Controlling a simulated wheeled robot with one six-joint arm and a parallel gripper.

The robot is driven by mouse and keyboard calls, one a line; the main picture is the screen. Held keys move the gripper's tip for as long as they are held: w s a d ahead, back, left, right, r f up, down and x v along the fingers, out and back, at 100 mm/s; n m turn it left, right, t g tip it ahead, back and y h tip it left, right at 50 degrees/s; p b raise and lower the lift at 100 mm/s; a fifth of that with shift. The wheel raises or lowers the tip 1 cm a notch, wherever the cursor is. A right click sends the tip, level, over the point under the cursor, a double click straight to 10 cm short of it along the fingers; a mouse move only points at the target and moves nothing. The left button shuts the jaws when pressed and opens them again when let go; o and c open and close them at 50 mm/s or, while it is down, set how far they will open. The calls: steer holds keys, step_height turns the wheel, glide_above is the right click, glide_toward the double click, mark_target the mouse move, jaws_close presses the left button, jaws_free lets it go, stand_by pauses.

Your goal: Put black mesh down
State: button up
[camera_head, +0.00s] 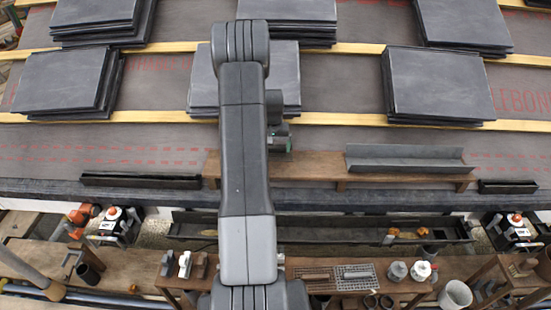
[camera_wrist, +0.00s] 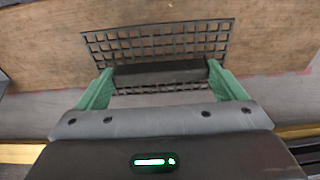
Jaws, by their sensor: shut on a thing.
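The black mesh (camera_wrist: 160,42) is a dark open grid, seen in the wrist view in front of a brown wooden board (camera_wrist: 45,45). My gripper (camera_wrist: 160,72) has its green fingers on both ends of a dark bar at the mesh's near side, and is shut on it. I cannot tell whether the mesh touches the board. In the head view, my arm hides the mesh and most of my gripper; only a bit of green shows beside the arm, at the brown wooden plank (camera_head: 320,168).
A grey channel piece (camera_head: 405,158) lies on the plank's right part. Slate stacks (camera_head: 437,85) stand on the roof between yellow battens (camera_head: 330,119). A long dark gutter (camera_head: 330,229) runs below the roof edge. A lower workbench (camera_head: 300,268) holds pots and grids.

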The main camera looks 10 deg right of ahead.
steer(key=shift+f+b, duration=0.3)
steer(key=shift+f, duration=2.3)
steer(key=o, duration=0.7)
steer(key=shift+r, duration=0.1)
steer(key=r, duration=0.4)
steer(key=s+r+p, duration=0.1)
steer(key=r, duration=0.7)
steer(key=shift+s+a, duration=0.2)
steer(key=shift+s, duration=0.2)
steer(key=shift+f, duration=0.1)
